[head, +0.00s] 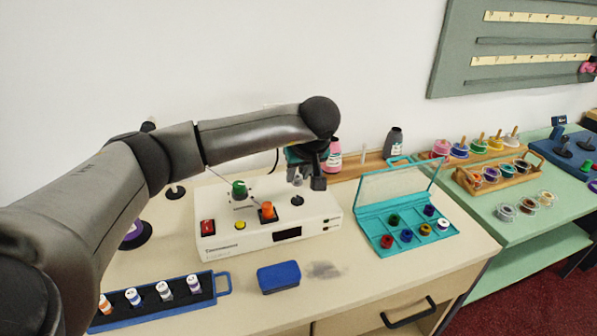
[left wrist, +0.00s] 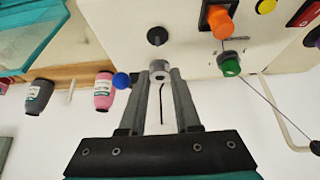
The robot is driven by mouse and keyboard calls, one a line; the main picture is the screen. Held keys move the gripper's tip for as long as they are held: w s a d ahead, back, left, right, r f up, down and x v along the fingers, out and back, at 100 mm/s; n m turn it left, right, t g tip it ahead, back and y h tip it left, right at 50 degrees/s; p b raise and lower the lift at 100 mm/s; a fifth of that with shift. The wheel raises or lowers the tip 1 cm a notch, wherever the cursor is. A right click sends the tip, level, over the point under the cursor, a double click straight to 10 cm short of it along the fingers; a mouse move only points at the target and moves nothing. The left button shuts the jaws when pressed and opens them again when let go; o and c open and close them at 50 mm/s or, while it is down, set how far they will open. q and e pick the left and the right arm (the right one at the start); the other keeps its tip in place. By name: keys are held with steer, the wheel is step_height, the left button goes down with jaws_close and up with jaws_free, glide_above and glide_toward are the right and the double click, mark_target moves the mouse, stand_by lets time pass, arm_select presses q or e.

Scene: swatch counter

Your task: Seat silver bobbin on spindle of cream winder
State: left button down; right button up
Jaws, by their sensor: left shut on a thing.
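The cream winder (head: 222,240) stands on the counter, with a green-capped part (head: 239,188), an orange knob (head: 267,210) and a small black spindle (head: 297,201) on top. My left gripper (head: 308,182) is above the winder's right end. In the left wrist view, the gripper (left wrist: 160,78) is shut on the silver bobbin (left wrist: 159,67), held between its fingertips. The black spindle (left wrist: 157,36) shows just beyond the bobbin, apart from it in the picture. The bobbin's height above the spindle is hard to tell. My right gripper is not in view.
An open teal case (head: 437,236) with several coloured bobbins sits right of the winder. A blue box (head: 279,277) and a blue rack (head: 222,283) of spools lie in front. Pink (head: 334,155) and grey (head: 393,142) thread cones stand behind. A thread runs up from the green-capped part.

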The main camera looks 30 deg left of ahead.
mark_target(298, 202)
arm_select(q)
steer(key=shift+f+b, duration=0.85)
steer(key=shift+f, duration=0.3)
steer(key=shift+f+b, duration=0.9)
steer(key=shift+f, duration=0.45)
steer(key=c, duration=0.5)
jaws_free()
steer(key=shift+c, duration=0.2)
steer(key=shift+r, duration=0.15)
steer(key=p+v, duration=0.2)
steer(key=v, duration=1.3)
